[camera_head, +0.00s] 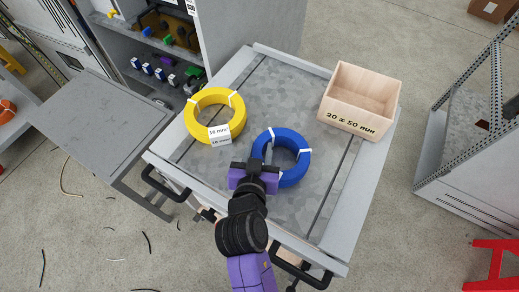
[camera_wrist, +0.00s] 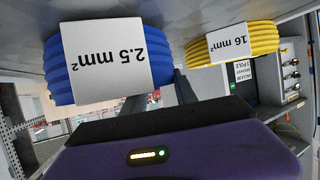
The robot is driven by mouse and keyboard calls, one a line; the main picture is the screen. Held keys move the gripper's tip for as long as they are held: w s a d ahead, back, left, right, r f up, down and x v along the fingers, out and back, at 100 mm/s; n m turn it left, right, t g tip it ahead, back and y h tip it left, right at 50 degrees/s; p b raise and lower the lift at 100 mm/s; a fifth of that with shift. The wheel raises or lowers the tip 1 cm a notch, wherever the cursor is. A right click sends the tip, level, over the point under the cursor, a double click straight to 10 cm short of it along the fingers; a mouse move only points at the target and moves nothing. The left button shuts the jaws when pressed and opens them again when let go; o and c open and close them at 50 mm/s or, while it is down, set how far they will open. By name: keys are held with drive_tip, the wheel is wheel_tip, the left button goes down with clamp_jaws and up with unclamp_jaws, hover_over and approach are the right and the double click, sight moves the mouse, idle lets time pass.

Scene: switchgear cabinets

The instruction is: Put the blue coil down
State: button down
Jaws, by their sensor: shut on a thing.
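The blue coil (camera_head: 300,168), bound with white ties, is at the middle of the grey cart top (camera_head: 255,215). My gripper (camera_head: 266,152) is shut on its left side, with one finger visible at the ring's opening. In the wrist view the blue coil (camera_wrist: 55,72) shows at upper left, with a white label reading 2.5 mm² upside down. The gripper's fingers (camera_wrist: 183,88) are partly hidden there. I cannot tell whether the coil touches the cart top or is held just above it.
A yellow coil (camera_head: 193,113) labelled 16 mm² lies left of the blue one. The cart's raised rim (camera_head: 345,235) borders the top. Bare surface lies to the front right.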

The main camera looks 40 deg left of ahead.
drive_tip(key=shift+f, duration=0.25)
drive_tip(key=c, duration=0.9)
unclamp_jaws()
drive_tip(key=shift+f, duration=0.1)
drive_tip(key=v, duration=1.2)
drive_tip(key=shift+b, duration=0.4)
